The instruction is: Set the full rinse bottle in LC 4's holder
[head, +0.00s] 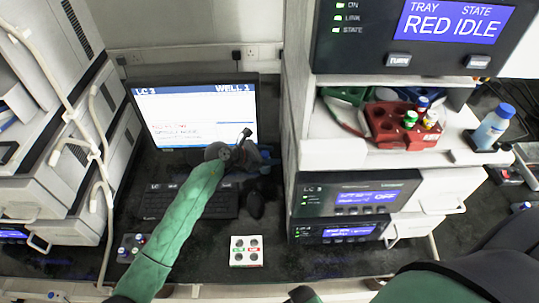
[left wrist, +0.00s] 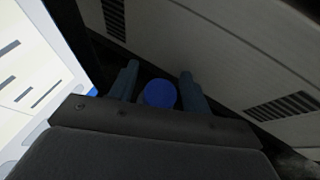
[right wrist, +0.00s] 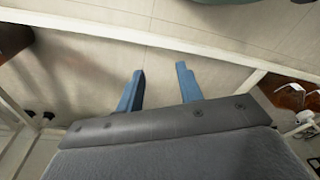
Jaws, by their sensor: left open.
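A round blue cap (left wrist: 160,95) shows between the fingers of my left gripper (left wrist: 159,72) in the left wrist view. The gripper is open, with a gap on both sides of the cap; the body below it is hidden. In the head view my left gripper (head: 262,164) is in front of the monitor's lower right corner, and that capped thing cannot be made out there. A bottle of pale blue liquid with a blue cap (head: 491,128) stands upright at the right end of the right stack's shelf. My right gripper (right wrist: 160,78) is open and empty, facing a pale panel. No LC 4 label is readable.
The monitor (head: 190,118) reads LC 3, as does a right-stack module (head: 355,193). A red rack (head: 397,130) holds capped vials. A keyboard (head: 165,203), mouse (head: 255,205) and white vial block (head: 246,251) lie on the dark bench. Instrument stacks flank it.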

